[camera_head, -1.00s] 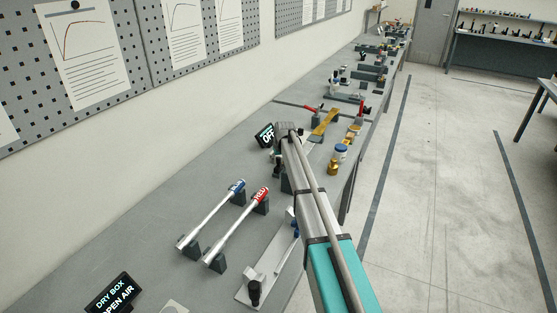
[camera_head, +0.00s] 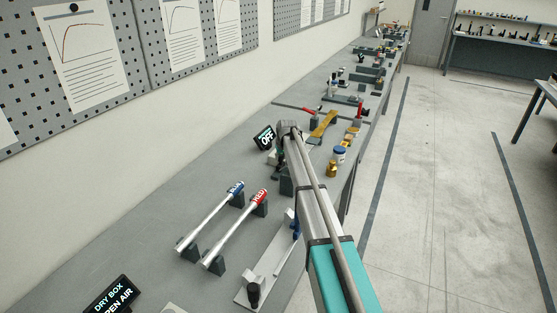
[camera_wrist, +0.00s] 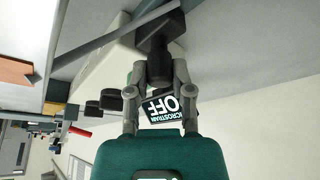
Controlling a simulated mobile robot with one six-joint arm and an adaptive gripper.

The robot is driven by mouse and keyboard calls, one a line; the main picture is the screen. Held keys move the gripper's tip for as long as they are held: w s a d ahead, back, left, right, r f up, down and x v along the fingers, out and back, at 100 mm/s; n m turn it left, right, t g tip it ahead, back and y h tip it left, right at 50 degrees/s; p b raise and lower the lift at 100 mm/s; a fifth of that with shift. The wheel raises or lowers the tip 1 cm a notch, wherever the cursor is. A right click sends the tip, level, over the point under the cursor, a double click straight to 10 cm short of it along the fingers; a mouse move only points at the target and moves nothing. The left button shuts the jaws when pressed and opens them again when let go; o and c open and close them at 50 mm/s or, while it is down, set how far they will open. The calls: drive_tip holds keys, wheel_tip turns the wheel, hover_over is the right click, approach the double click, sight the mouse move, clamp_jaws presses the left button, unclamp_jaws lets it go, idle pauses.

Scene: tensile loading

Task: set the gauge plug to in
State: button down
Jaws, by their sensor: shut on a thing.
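In the wrist view my gripper (camera_wrist: 160,72) is shut on a dark, narrow piece that I take to be the gauge plug (camera_wrist: 158,60). The plug's tip runs up to a black block (camera_wrist: 163,28), and I cannot tell whether it is seated in it or only against it. A display reading OFF, with "microstrain" beside it, shows behind the fingers in the wrist view (camera_wrist: 163,107) and in the head view (camera_head: 265,138). In the head view my arm hides most of the gripper and the plug.
Two silver torque-type wrenches, blue-marked (camera_head: 215,213) and red-marked (camera_head: 238,226), lie on stands nearer on the bench. A gold weight (camera_head: 332,169) and a white-and-blue jar (camera_head: 340,154) stand right of my arm. A dry box sign (camera_head: 112,298) is at front left.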

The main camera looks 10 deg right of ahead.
drive_tip(key=shift+w, duration=0.2)
drive_tip(key=shift+c, duration=2.4)
unclamp_jaws()
drive_tip(key=shift+d, duration=0.1)
drive_tip(key=shift+s, duration=0.25)
